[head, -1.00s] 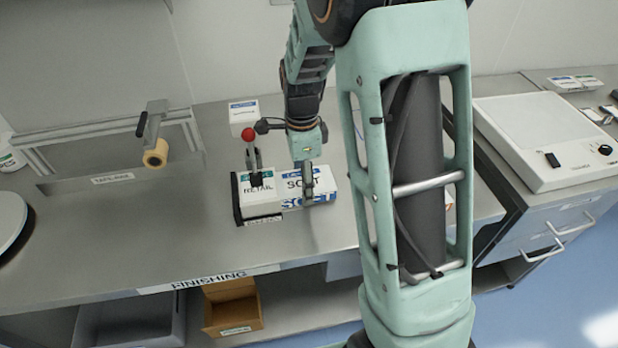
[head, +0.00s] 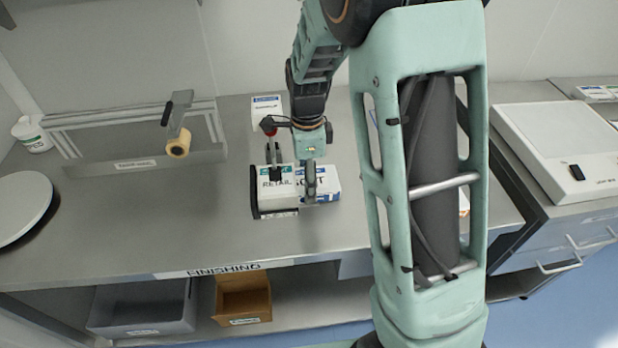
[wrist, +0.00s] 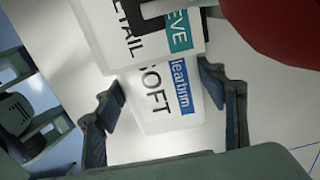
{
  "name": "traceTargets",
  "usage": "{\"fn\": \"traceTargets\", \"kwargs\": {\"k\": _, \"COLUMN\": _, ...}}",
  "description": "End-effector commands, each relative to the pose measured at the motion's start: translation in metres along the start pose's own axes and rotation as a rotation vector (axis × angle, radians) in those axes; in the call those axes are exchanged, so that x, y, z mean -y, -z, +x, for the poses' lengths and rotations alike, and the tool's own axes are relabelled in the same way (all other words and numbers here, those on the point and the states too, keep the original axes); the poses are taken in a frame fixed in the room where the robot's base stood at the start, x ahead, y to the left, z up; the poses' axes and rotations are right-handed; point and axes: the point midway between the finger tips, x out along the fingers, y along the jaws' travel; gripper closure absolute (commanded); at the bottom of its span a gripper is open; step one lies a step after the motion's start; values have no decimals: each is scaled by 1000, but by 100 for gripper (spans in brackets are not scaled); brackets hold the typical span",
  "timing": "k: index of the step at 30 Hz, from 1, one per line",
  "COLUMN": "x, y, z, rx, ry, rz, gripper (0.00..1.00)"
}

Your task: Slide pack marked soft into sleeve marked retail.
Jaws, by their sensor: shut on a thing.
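The white sleeve marked RETAIL (head: 276,190) lies in a dark holder on the steel bench in the head view. Its green-banded printed end shows at the top of the wrist view (wrist: 130,42). The white pack marked SOFT (head: 327,185), with blue print, lies at the sleeve's right side, its left part hidden inside the sleeve's mouth. In the wrist view the pack (wrist: 160,112) juts out of the sleeve between my fingers. My gripper (head: 309,190) is shut on the pack, close to the sleeve's right edge.
A small white labelled box (head: 267,108) stands behind. A tape roll on a stand (head: 178,145) is at left. Bench front between is clear.

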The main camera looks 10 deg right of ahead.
Motion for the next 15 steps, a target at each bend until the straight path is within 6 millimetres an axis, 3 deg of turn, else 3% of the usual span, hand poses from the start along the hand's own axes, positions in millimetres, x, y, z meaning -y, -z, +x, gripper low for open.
{"fn": "traceTargets", "kwargs": {"k": 3, "x": 0, "y": 0, "z": 0, "rx": 0, "ry": 1, "rz": 0, "gripper": 69}}
{"fn": "traceTargets", "kwargs": {"k": 4, "x": 0, "y": 0, "z": 0, "rx": 0, "ry": 1, "rz": 0, "gripper": 34}}
{"fn": "traceTargets", "kwargs": {"k": 9, "x": 0, "y": 0, "z": 0, "rx": 0, "ry": 1, "rz": 0, "gripper": 16}}
{"fn": "traceTargets", "kwargs": {"k": 15, "x": 0, "y": 0, "z": 0, "rx": 0, "ry": 0, "rz": 0, "gripper": 15}}
